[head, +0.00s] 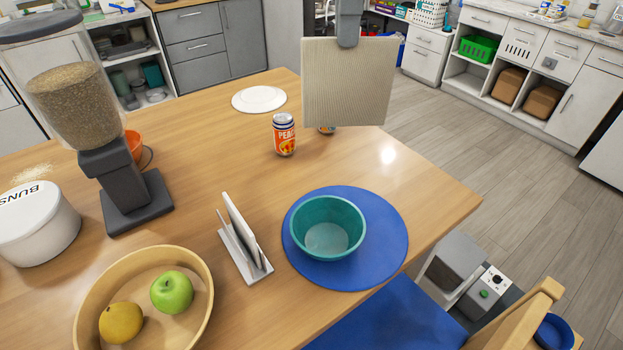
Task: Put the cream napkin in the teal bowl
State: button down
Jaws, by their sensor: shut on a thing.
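The cream napkin (349,88) hangs flat and upright above the far right part of the table. My gripper (349,40) is shut on its top edge. The teal bowl (328,228) stands upright on a round blue mat (385,255) near the table's right edge. The bowl looks empty. The napkin is beyond and above the bowl, apart from it. The napkin hides part of the table's far edge and most of a can behind it.
A peach can (284,135) stands between the napkin and a white plate (259,99). A napkin holder (243,245) is left of the bowl. A wooden fruit bowl (200,320), white canister (35,225) and kibble dispenser (110,165) stand farther left. A blue-seated chair (390,318) is at the front.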

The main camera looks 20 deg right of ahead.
aim_at(347, 86)
notch_tip(347, 86, down, 20)
jog(key=s+a+n+b, duration=0.1)
jog(key=a+n, duration=0.1)
jog(key=n, duration=0.4)
jog(key=shift+s+a+f, duration=0.15)
jog(key=shift+s+a, duration=0.05)
jog(key=shift+s, duration=0.2)
jog(key=shift+f, duration=0.6)
jog(key=c, duration=1.5)
grip_release()
notch_tip(347, 86, up, 13)
jog(key=shift+r, duration=0.15)
